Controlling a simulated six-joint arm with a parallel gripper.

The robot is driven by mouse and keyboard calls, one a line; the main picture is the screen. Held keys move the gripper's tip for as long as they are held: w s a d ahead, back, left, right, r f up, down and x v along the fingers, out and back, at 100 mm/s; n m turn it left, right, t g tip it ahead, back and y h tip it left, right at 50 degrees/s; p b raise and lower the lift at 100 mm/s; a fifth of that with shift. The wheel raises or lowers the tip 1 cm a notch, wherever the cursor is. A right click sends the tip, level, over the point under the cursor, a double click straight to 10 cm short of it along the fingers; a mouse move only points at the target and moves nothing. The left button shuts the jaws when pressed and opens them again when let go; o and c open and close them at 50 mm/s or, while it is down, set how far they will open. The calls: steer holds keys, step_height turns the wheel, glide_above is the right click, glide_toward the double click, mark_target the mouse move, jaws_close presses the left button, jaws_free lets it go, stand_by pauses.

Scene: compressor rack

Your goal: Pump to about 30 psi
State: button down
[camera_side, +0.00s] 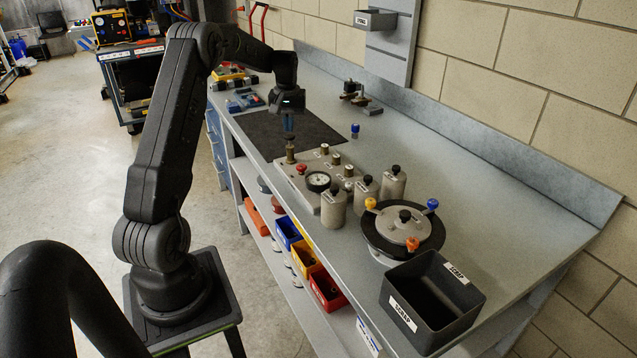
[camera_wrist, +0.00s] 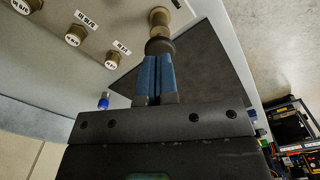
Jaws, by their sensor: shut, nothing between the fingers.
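My gripper (camera_side: 289,128) points straight down over the left end of the grey panel block (camera_side: 288,176). Its blue fingers are closed together, which shows in the wrist view (camera_wrist: 155,72). Just below the fingertips is a brass-and-dark plunger post (camera_side: 290,155), which looks like the pump handle; it also shows in the wrist view (camera_wrist: 160,30). The fingertips overlap its dark collar in the wrist view; I cannot tell if they touch. A round white-faced gauge (camera_side: 318,181) sits on the block; its reading is too small to tell. A red knob (camera_side: 301,169) and several brass knobs (camera_side: 325,149) stand near it.
Grey labelled cylinders (camera_side: 333,209) stand right of the block. A round pot with coloured knobs (camera_side: 405,222) and a dark scrap bin (camera_side: 432,297) are further right. A blue-topped piece (camera_side: 355,130) stands behind. The black mat (camera_side: 285,132) is mostly clear.

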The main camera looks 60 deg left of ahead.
steer(key=shift+f, duration=1.35)
steer(key=shift+r, duration=1.85)
steer(key=shift+r, duration=2.5)
steer(key=s+d+r+m+t+y, duration=0.1)
steer(key=s+d+r+m, duration=0.3)
steer(key=d, duration=0.9)
steer(key=w+d+r+m+t, duration=0.15)
steer(key=d+r, duration=0.45)
steer(key=d, duration=0.6)
steer(key=s+d+f+m+t, duration=0.1)
steer(key=s+d+f+m, duration=0.1)
steer(key=s+d, duration=0.5)
steer(key=s+d+f+m+t+h, duration=0.1)
steer(key=s+d+m, duration=0.3)
steer(key=s+d, duration=0.4)
steer(key=shift+s+f+t, duration=0.35)
steer(key=shift+f+t, duration=0.2)
steer(key=shift+f, duration=0.25)
